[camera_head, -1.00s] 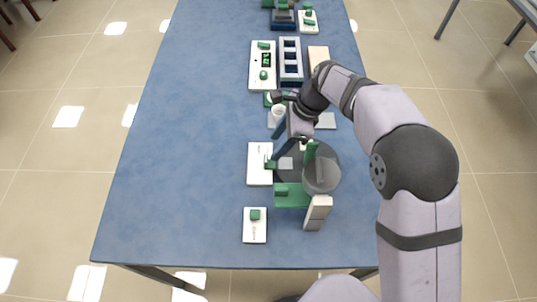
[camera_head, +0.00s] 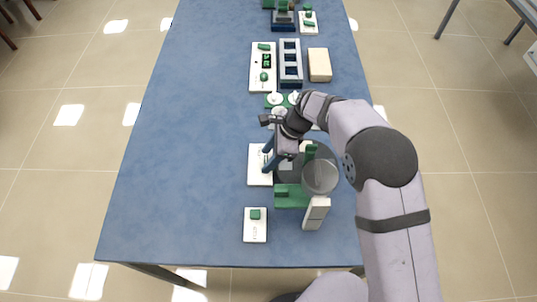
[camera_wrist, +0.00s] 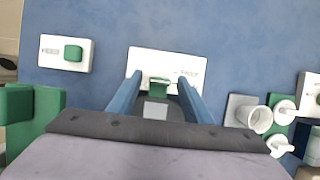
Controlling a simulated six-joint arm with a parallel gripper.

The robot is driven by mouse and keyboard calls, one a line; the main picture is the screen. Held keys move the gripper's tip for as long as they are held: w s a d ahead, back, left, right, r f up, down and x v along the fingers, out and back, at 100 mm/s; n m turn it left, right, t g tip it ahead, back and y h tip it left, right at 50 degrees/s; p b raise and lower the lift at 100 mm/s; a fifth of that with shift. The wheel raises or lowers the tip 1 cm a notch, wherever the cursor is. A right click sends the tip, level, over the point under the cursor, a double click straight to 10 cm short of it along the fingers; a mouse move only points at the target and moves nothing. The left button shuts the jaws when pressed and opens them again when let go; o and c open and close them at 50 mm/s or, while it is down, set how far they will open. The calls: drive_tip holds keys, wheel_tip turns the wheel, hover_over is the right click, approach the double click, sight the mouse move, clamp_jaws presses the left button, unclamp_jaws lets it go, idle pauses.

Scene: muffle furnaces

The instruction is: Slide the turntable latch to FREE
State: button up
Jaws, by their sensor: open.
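The latch is a green slider on a white plate (camera_head: 259,178) at the left edge of the dark grey round turntable (camera_head: 291,180). In the wrist view the green latch (camera_wrist: 160,82) sits on the lower part of its white plate (camera_wrist: 163,60), whose small lettering I cannot read. My gripper (camera_head: 267,158) is over this plate, its blue fingers apart. In the wrist view my gripper (camera_wrist: 160,80) has one finger on each side of the latch, with gaps showing. I cannot tell the fingertips' exact height. In the head view the gripper largely hides the latch.
A second white plate with a green knob (camera_head: 255,214) lies nearer the front. A clear grey cylinder (camera_head: 320,178), a green block (camera_head: 292,200) and a white block (camera_head: 316,212) stand by the turntable. White cups (camera_wrist: 260,119) are close on the right. The table's left side is clear.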

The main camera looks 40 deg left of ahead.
drive_tip(key=shift+c, duration=0.6)
clamp_jaws()
drive_tip(key=shift+s+a, duration=0.85)
drive_tip(key=shift+o, duration=0.6)
unclamp_jaws()
drive_tip(key=shift+a, duration=0.1)
